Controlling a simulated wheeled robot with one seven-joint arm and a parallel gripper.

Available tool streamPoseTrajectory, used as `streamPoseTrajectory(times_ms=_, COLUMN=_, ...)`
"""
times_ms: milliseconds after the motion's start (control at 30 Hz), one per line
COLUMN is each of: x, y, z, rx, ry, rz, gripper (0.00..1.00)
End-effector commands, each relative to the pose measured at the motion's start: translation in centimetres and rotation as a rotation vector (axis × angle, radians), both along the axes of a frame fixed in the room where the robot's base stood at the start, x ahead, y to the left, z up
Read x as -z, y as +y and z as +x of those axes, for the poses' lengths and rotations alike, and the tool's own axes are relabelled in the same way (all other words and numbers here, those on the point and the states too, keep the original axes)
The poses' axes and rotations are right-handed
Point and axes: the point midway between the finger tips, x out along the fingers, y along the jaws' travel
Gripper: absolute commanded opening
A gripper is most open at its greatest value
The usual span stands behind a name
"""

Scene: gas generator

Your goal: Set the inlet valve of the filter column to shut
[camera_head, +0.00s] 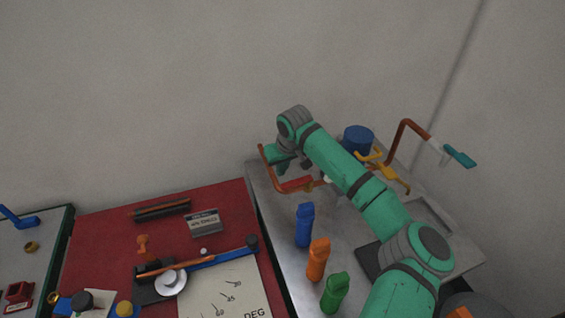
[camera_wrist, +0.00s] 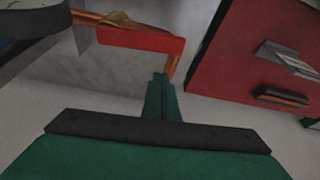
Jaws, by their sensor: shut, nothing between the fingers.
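The blue-topped column (camera_head: 357,138) stands at the back of the metal table, partly hidden by my arm. A copper pipe (camera_head: 264,160) runs on its left side, with a red valve handle (camera_head: 296,185) along the pipe's lower stretch. In the wrist view the red handle (camera_wrist: 140,38) lies along the copper pipe (camera_wrist: 172,65), just ahead of my fingertips. My gripper (camera_wrist: 160,76) is shut and empty, its tips close to the handle's right end; contact cannot be told. In the head view my gripper (camera_head: 282,169) is partly hidden above the handle.
A second copper pipe (camera_head: 402,130) with a teal handle (camera_head: 459,156) rises at the right. A red table (camera_head: 100,240) with small parts lies left.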

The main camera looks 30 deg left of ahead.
Motion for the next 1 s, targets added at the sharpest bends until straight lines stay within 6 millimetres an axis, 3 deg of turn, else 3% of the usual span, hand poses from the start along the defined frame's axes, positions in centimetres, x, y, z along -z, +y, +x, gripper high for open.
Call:
streamPoseTrajectory(times_ms=100, x=-0.2, y=-1.5, z=-0.6, rx=0.003, ry=-0.003, rz=-0.001, gripper=0.0)
streamPoseTrajectory(times_ms=300, x=-0.2, y=-2.6, z=-1.6, rx=0.003, ry=-0.002, rz=0.001, gripper=0.0)
streamPoseTrajectory(times_ms=1000, x=-0.1, y=-1.8, z=-2.6, rx=-0.053, ry=0.0, rz=0.0, gripper=0.0)
